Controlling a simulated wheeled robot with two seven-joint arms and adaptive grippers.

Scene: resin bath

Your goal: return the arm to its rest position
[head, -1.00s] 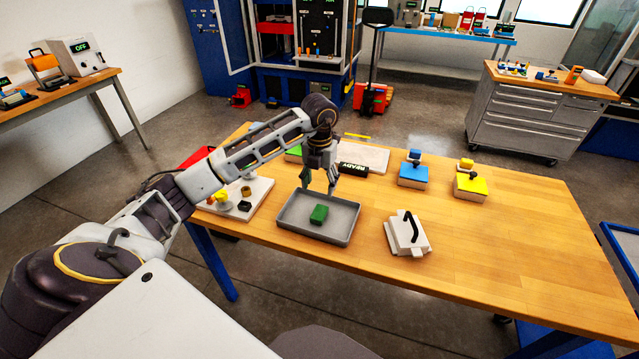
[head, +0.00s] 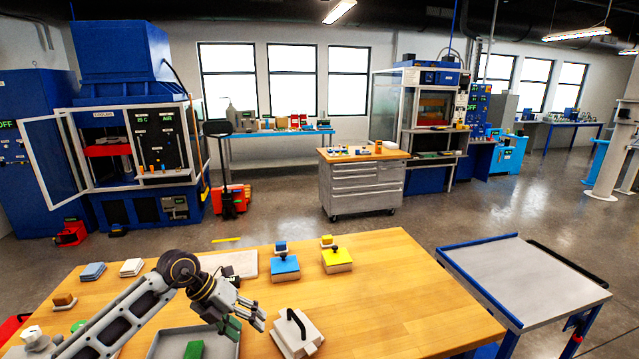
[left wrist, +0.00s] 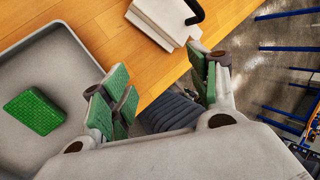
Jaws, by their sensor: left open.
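My left gripper (head: 246,322) is over the table, above the right side of the grey tray, and comes in from the left in the head view. Its green-padded fingers are apart with nothing between them; they also show in the left wrist view (left wrist: 165,95). A green block (left wrist: 34,110) lies in the grey tray (left wrist: 78,45), clear of the fingers. In the head view the block (head: 194,349) is partly cut by the bottom edge. My right gripper is not in view.
A white block with a black handle (head: 297,334) stands close right of the gripper. A blue-topped block (head: 285,267) and a yellow-topped block (head: 336,259) stand farther back. The right part of the wooden table (head: 420,290) is clear. A grey cart (head: 522,278) stands to the right.

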